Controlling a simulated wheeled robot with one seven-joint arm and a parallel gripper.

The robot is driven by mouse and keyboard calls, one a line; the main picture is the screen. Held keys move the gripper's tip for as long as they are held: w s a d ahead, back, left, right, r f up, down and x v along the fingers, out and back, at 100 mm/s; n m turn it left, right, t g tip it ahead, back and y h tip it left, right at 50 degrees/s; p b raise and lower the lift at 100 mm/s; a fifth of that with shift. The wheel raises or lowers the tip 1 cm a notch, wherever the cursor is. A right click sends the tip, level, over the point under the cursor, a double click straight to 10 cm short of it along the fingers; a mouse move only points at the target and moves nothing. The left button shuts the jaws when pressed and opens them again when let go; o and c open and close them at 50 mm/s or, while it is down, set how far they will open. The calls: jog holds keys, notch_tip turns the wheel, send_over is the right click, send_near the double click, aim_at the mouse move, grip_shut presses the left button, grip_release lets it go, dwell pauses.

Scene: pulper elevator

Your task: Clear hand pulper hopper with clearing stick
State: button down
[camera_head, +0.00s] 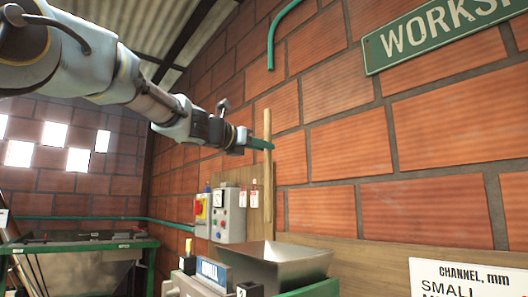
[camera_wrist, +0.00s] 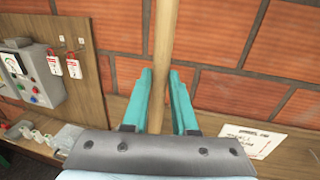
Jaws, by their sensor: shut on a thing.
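The clearing stick (camera_head: 267,185) is a long, pale wooden rod. My gripper (camera_head: 262,145) is shut on it and holds it upright above the pulper. In the wrist view the stick (camera_wrist: 166,45) runs between the two teal fingers of my gripper (camera_wrist: 162,85). The hopper (camera_head: 285,262) is a grey metal funnel with a wide open top, low in the head view. The stick's lower end is near the hopper's back rim in the picture; I cannot tell whether it is behind, above or inside it. The hopper's inside is mostly hidden.
A grey control box (camera_head: 229,214) with buttons and red tags (camera_head: 248,198) is mounted on a wooden board behind. A brick wall (camera_head: 340,150) rises close behind the stick. A green bench (camera_head: 80,245) stands at left. A white sign (camera_head: 465,280) is at lower right.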

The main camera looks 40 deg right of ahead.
jog(key=s+a+b, duration=0.3)
jog(key=s+a, duration=0.3)
jog(key=a, duration=0.4)
jog(key=shift+s, duration=0.25)
jog(key=s+a+b, duration=0.7)
jog(key=a+b, duration=0.4)
jog(key=b, duration=0.4)
jog(key=shift+s+a, duration=0.25)
jog(key=shift+a, duration=0.15)
dwell(0.4)
